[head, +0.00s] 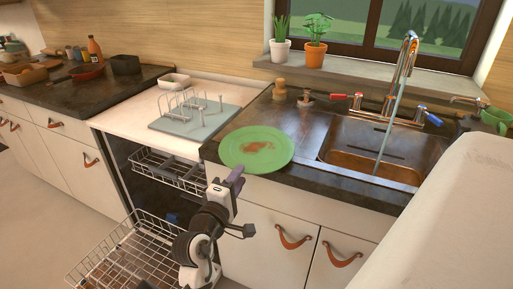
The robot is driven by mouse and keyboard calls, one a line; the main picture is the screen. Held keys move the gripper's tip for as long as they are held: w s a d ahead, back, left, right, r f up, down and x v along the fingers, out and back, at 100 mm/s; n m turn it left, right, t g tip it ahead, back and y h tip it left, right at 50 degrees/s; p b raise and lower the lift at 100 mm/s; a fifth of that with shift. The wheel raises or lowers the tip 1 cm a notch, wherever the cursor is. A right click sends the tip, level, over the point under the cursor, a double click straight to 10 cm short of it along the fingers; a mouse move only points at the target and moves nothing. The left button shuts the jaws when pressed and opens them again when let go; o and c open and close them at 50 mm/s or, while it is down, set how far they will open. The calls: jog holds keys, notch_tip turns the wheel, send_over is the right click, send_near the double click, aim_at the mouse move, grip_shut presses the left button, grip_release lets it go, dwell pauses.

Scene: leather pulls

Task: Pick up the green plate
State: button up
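The green plate (257,148) shows in the head view with a brown smear in its middle. It appears at the front edge of the dark counter, left of the sink, with its face turned up. My gripper (235,179) is at the plate's front left rim, in front of the counter edge and above the dishwasher opening. The fingers look very close to the rim. I cannot tell whether they touch or grip it, as the finger gap is hidden.
The sink (364,151) has running water from its tap (403,65). A drying rack (192,113) stands on the white top at left. The open dishwasher has an upper rack (170,170) and a pulled-out lower rack (125,255). Leather pulls (293,238) stick out from the cabinets.

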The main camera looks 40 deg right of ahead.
aim_at(246, 169)
jog(key=p+x, duration=0.1)
jog(key=x, duration=0.3)
jog(key=shift+s+d+r, duration=0.1)
jog(key=shift+s+r, duration=0.05)
jog(key=shift+s, duration=0.05)
jog(key=shift+w+d, duration=0.15)
jog(key=shift+d, duration=0.15)
grip_shut()
